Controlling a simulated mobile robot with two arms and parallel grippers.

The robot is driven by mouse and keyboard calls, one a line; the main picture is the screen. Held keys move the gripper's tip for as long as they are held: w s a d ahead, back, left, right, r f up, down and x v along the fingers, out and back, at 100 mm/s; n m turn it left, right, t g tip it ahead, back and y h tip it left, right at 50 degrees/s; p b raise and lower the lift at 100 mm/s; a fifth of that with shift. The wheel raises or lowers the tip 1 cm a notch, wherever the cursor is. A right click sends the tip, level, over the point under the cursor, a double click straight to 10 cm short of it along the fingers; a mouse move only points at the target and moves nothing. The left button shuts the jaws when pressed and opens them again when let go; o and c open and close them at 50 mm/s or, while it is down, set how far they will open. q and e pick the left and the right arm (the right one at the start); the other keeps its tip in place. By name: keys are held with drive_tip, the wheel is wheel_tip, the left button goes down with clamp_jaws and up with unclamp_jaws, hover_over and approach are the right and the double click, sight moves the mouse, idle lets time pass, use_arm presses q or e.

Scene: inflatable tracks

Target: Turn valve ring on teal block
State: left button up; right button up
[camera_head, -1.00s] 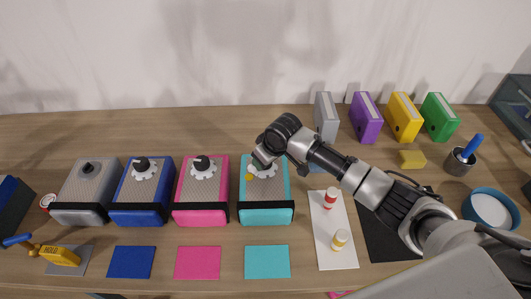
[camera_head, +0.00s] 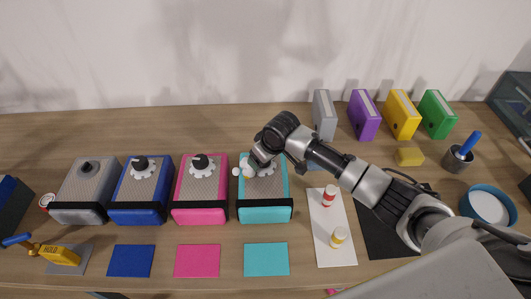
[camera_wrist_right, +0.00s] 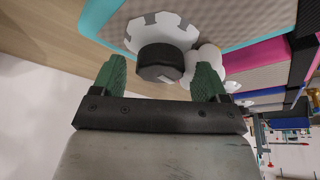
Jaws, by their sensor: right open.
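The teal block (camera_head: 264,210) stands at the right end of a row of blocks. Its white notched valve ring (camera_wrist_right: 131,34) and black knob (camera_wrist_right: 160,62) show in the right wrist view; my gripper partly covers them in the head view. My right gripper (camera_head: 258,164) is over the ring, coming from the right. In the right wrist view its green fingers (camera_wrist_right: 160,75) are open, one on each side of the knob; contact cannot be told. A white rounded piece (camera_wrist_right: 208,57) is beside the ring at the right finger. My left gripper is not in view.
Pink (camera_head: 201,208), blue (camera_head: 138,213) and grey (camera_head: 78,213) blocks stand to the left. Coloured mats lie in front. A white mat (camera_head: 322,234) with two small red- and yellow-banded bottles lies under my right arm. Binders (camera_head: 365,115) stand at the back right.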

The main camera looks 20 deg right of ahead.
drive_tip(key=b+v, duration=0.1)
drive_tip(key=v, duration=0.9)
drive_tip(key=shift+r, duration=0.35)
drive_tip(key=shift+f, duration=0.1)
